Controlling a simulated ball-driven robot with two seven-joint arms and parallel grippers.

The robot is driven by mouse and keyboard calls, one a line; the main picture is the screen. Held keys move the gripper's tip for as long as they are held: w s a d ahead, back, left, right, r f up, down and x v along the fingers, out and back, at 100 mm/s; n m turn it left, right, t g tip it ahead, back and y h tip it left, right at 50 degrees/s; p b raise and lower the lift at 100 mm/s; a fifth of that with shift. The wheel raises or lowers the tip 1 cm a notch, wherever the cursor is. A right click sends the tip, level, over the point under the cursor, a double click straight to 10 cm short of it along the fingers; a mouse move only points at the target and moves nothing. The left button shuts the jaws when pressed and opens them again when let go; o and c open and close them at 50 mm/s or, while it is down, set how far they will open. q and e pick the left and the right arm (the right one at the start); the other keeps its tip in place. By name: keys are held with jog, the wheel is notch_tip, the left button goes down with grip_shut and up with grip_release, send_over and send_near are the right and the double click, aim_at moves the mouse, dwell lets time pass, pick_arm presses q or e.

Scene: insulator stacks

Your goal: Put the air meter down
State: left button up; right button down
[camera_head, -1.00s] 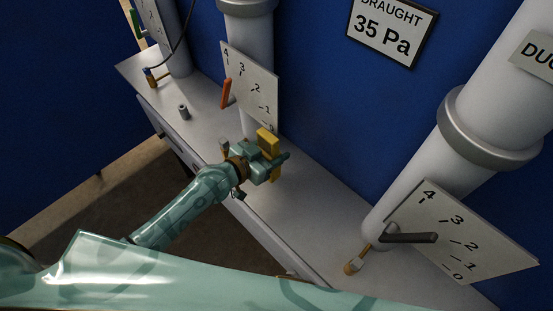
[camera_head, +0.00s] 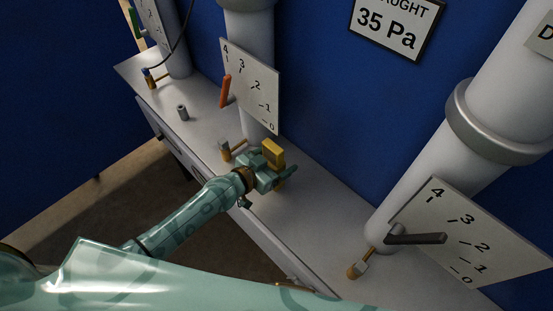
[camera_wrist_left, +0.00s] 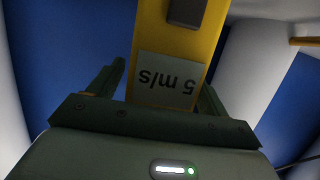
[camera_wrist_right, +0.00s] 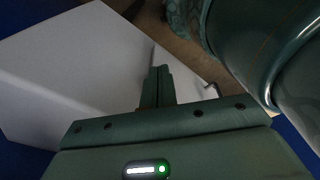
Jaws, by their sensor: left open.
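The air meter is a yellow block (camera_head: 273,151) standing roughly upright over the white bench, in front of the middle pipe. My left gripper (camera_head: 277,173) is at it, with its fingers on either side. In the left wrist view the meter (camera_wrist_left: 180,45) rises between the two fingers (camera_wrist_left: 160,95), its label reading "5 m/s" upside down. The left fingers are apart, with a narrow gap beside the meter. Its foot is largely hidden in the head view, so contact with the bench is unclear. My right gripper (camera_wrist_right: 158,88) has its fingers together, with nothing seen between them.
The white bench (camera_head: 325,205) runs along a blue wall. Pipes carry scale boards, the middle one (camera_head: 250,85) with an orange lever and the right one (camera_head: 465,240) with a dark lever. Brass fittings (camera_head: 360,264) and a small grey cylinder (camera_head: 182,112) stand on the bench.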

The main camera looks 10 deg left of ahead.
pick_arm(q)
jog(key=shift+r, duration=0.1)
jog(key=p+v, duration=0.1)
jog(key=v, duration=1.1)
jog(key=s+a+f+n+g+y, duration=0.1)
jog(key=s+a+f+g+y, duration=0.25)
jog(key=f, duration=0.85)
jog(key=s+a+f+n+g+y, duration=0.15)
jog(key=s+a+f, duration=0.45)
jog(key=f, duration=0.6)
jog(key=s+f+g+y, duration=0.1)
jog(key=s+f+g, duration=0.2)
jog(key=s, duration=0.9)
jog(key=s+f+g+y, duration=0.2)
jog(key=s+f, duration=0.6)
jog(key=s, duration=0.4)
jog(key=shift+s+f+g, duration=0.15)
jog(key=shift+f+g, duration=0.2)
jog(key=shift+g, duration=0.05)
jog(key=shift+d, duration=0.1)
